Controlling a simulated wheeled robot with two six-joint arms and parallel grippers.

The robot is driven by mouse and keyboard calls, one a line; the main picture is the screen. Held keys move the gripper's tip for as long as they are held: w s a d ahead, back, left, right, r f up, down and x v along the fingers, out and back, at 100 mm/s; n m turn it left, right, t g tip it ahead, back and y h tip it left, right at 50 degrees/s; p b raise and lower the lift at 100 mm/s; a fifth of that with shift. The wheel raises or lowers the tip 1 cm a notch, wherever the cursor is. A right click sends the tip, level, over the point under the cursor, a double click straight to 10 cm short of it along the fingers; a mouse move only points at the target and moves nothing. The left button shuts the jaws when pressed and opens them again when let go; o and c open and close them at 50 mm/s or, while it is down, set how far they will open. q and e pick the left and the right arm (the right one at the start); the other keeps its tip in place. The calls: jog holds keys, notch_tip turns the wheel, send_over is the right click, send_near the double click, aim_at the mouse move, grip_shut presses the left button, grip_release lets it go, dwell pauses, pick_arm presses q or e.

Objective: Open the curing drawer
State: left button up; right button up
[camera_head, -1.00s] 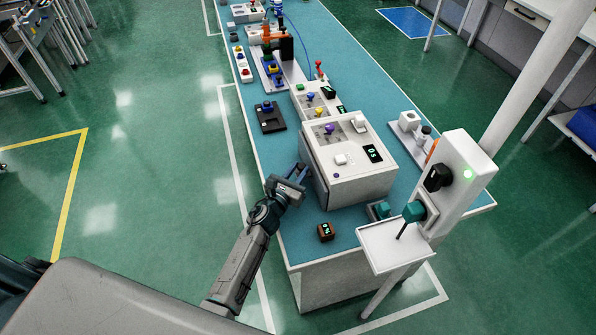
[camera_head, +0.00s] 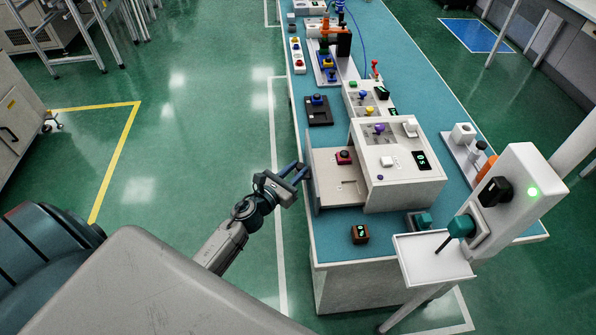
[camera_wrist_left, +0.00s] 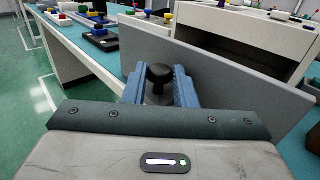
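The curing drawer (camera_head: 338,190) stands pulled out to the left from the white curing box (camera_head: 405,193), and its inside shows from above. A red block with a dark top (camera_head: 344,158) sits in it. The grey drawer front (camera_head: 314,190) also fills much of the left wrist view (camera_wrist_left: 230,85). My left gripper (camera_head: 297,172) is at the outer side of this front. In the left wrist view its blue fingers (camera_wrist_left: 160,88) stand on either side of the black knob (camera_wrist_left: 160,73) and appear shut on it. My right gripper is not in view.
A small brown display block (camera_head: 360,234) lies on the teal bench in front of the box. A white post machine with a tray (camera_head: 437,260) stands at the right front. A black pad (camera_head: 319,113) lies behind the drawer. The green floor left of the bench is clear.

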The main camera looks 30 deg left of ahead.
pick_arm(q)
jog(key=shift+o, duration=0.5)
jog(key=shift+s+f, duration=0.1)
jog(key=shift+s, duration=0.15)
jog(key=s+a+b, duration=0.2)
jog(key=s+b, duration=0.5)
jog(key=s, duration=0.3)
